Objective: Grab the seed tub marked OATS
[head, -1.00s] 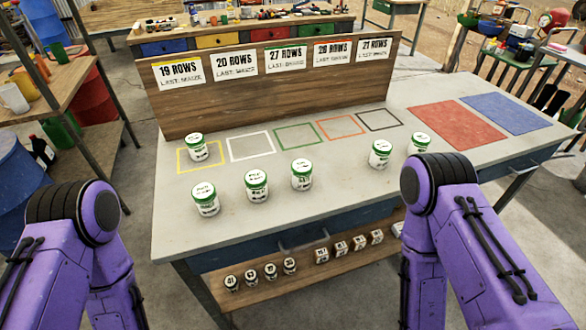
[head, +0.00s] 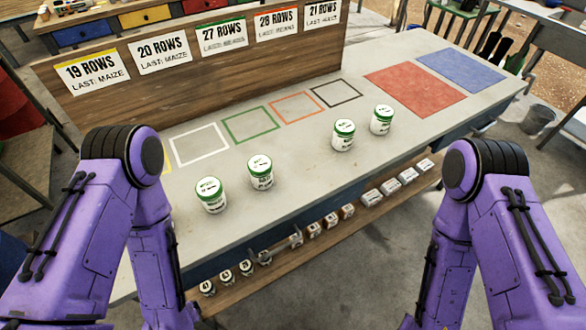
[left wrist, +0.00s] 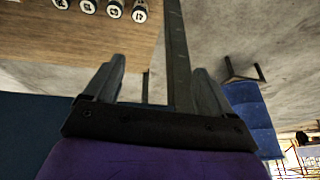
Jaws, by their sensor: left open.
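Several white seed tubs with green lids stand upright on the grey table (head: 300,178). In the head view two are left of centre, one tub (head: 211,195) and another tub (head: 260,172). Two more are farther right, one tub (head: 343,135) and one tub (head: 381,119). Their labels are too small to read, so I cannot tell which is marked OATS. My left gripper (left wrist: 157,85) is open and empty in the left wrist view, with no tub between its fingers. My right gripper is out of view; only my two purple arms show in the head view.
A wooden board (head: 200,85) with row signs stands along the table's back. Coloured outline squares, a red mat (head: 415,90) and a blue mat (head: 459,70) lie on the tabletop. A low shelf (head: 325,238) below the front edge holds small jars and boxes.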

